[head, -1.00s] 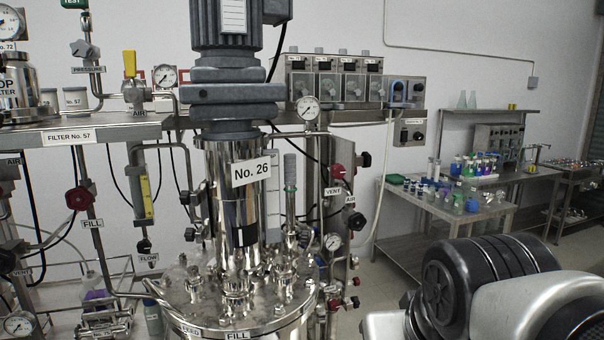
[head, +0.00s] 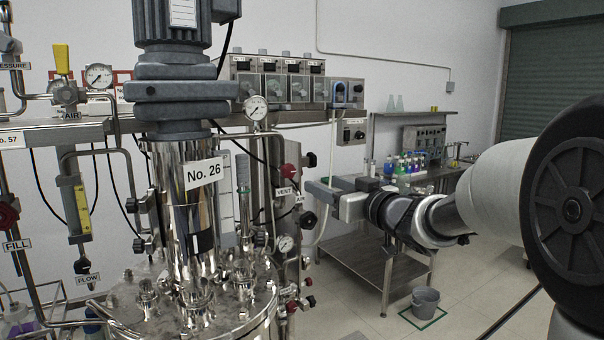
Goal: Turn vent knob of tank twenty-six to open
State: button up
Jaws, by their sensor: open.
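Tank twenty-six (head: 230,310) stands at the lower left of centre, with a "No. 26" sign (head: 203,172) on its shiny column. To its right is a VENT label (head: 284,191) with a red knob (head: 291,173) just above it. I cannot tell from the knob whether it is open or closed. An AIR label (head: 300,199) sits just below, with a black knob (head: 307,219) under it. My gripper (head: 312,188) reaches in from the right, open, its fingers pointing left, close to the right of the VENT and AIR knobs in the picture. Contact is not visible.
Another black knob (head: 311,160) juts out beside the red one. A pressure gauge (head: 255,108) is above and another gauge (head: 285,244) below. A steel table (head: 355,262) and a grey bucket (head: 425,301) stand behind my arm. The floor at the right is open.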

aim_at(290, 170)
jog(key=p+x, duration=0.1)
jog(key=x, duration=1.4)
jog(key=shift+w+a+p, duration=0.25)
jog(key=shift+p, duration=0.15)
jog(key=c, duration=1)
